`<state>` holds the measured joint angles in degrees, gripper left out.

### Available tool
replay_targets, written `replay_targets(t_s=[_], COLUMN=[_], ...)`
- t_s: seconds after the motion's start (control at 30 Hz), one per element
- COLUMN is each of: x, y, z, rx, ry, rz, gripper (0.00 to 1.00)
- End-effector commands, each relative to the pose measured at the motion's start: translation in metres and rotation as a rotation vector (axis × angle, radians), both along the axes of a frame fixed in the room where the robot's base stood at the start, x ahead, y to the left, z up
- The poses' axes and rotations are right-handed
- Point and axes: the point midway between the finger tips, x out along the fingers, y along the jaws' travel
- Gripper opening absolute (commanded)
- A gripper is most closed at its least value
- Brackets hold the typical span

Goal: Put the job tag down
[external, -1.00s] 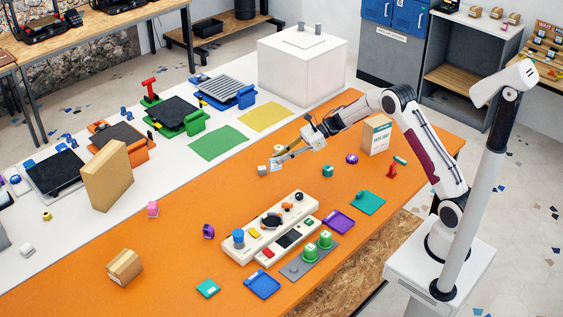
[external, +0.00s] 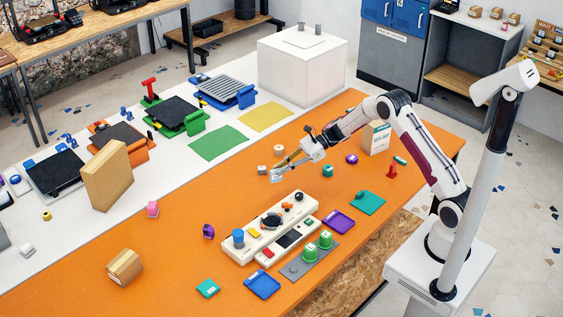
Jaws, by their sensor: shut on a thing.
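My gripper (external: 281,172) is over the orange table, behind the white control panel. It is shut on the job tag (external: 275,179), a small pale piece at its fingertips, seen only in part at this size. The tag is low, close to the table top; I cannot tell whether it touches it.
The control panel (external: 265,232) lies in front.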

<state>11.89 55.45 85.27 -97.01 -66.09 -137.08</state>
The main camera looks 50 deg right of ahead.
Motion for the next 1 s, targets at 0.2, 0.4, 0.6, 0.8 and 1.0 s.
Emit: replay_targets(t_s=[0.2,0.4,0.6,0.8,1.0], x=[0.001,0.000,0.000,0.000,0.000], y=[0.000,0.000,0.000,0.000,0.000], z=[-0.011,-0.011,-0.017,-0.037,-0.048], rx=[0.001,0.001,0.001,0.001,0.000], ry=[-0.001,-0.001,0.000,0.002,0.000], rz=[-0.001,-0.001,0.000,0.000,0.000], gripper=[0.00,0.00,0.00,0.00,0.00])
